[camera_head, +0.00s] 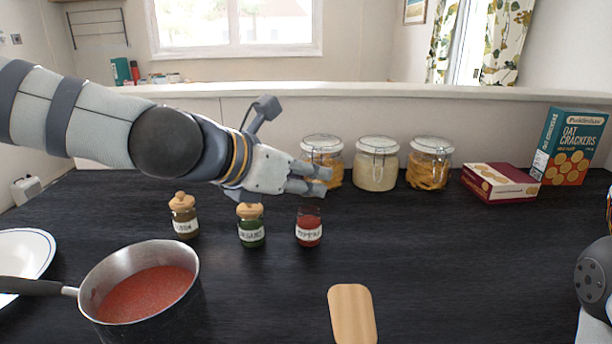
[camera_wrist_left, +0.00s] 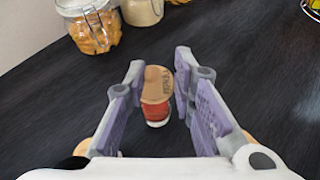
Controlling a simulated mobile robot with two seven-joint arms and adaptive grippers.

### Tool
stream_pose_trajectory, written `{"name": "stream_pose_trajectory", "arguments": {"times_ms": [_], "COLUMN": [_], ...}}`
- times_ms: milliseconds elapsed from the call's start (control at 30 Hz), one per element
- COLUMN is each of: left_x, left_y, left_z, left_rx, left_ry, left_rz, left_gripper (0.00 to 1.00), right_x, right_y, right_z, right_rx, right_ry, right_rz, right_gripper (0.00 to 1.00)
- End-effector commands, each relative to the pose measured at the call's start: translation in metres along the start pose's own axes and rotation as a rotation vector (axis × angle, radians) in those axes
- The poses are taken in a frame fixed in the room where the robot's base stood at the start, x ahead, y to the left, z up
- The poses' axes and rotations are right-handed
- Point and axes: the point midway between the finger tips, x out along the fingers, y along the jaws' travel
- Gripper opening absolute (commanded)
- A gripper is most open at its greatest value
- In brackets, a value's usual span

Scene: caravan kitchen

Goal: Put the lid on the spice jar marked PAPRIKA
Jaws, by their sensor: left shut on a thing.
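The jar marked PAPRIKA (camera_head: 309,231) stands upright on the dark counter, with red spice inside and no lid on its rim. My left gripper (camera_head: 325,181) is just above and slightly right of it in the head view. In the head view the fingers hide the lid. My right gripper is not in view.
Two lidded spice jars, one marked OREGANO (camera_head: 251,229) and another (camera_head: 184,216), stand to the left. A pot (camera_head: 190,262) of red sauce is front left. A wooden board (camera_head: 352,313) lies in front. Storage jars (camera_head: 376,168) and cracker boxes (camera_head: 500,184) stand behind.

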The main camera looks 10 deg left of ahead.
Motion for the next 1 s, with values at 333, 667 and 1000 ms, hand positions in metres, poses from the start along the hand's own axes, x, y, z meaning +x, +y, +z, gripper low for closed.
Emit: {"name": "stream_pose_trajectory", "arguments": {"times_ms": [333, 667, 1000], "left_x": [0.0, -0.019, -0.055], "left_y": [0.0, 0.0, 0.0], "left_z": [0.0, 0.001, 0.001], "left_rx": [0.001, 0.003, 0.002], "left_ry": [0.0, -0.002, -0.003], "left_rz": [0.0, 0.001, 0.001], "left_gripper": [0.32, 0.32, 0.32], "right_x": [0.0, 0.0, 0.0], "right_y": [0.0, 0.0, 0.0], "right_z": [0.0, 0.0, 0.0], "right_rx": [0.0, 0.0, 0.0], "right_ry": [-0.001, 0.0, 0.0], "right_rz": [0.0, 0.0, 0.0], "right_gripper": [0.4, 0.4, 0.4]}}
